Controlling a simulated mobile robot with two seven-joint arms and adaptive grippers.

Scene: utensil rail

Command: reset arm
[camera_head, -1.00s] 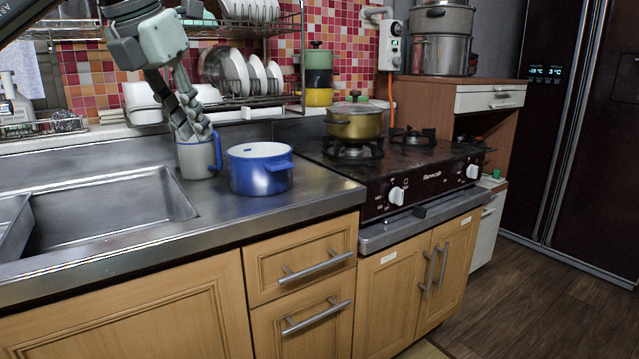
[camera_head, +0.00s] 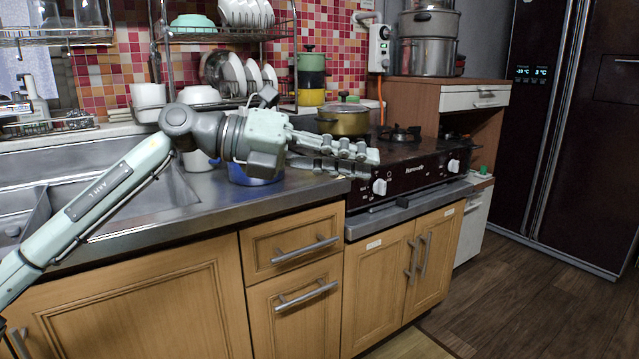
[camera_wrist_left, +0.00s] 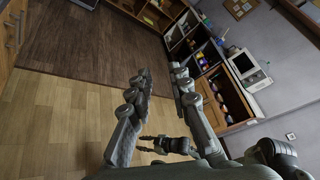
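My left gripper (camera_head: 372,163) is stretched out to the right over the counter front in the head view. In the left wrist view its two fingers (camera_wrist_left: 160,78) stand apart with nothing between them. Behind it, the blue pot (camera_head: 250,180) is mostly hidden by the gripper. The grey mug (camera_head: 197,161) stands on the counter behind my forearm, partly covered. A smaller dark gripper, which looks like my right one (camera_wrist_left: 148,144), shows low in the left wrist view with its two fingers apart and empty.
The steel sink (camera_head: 140,200) is at left. A gas stove (camera_head: 410,165) with a gold pot (camera_head: 343,118) is at right. A dish rack (camera_head: 215,110) stands behind. The left wrist view shows open floor (camera_wrist_left: 60,110) and a shelf with a microwave (camera_wrist_left: 248,68).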

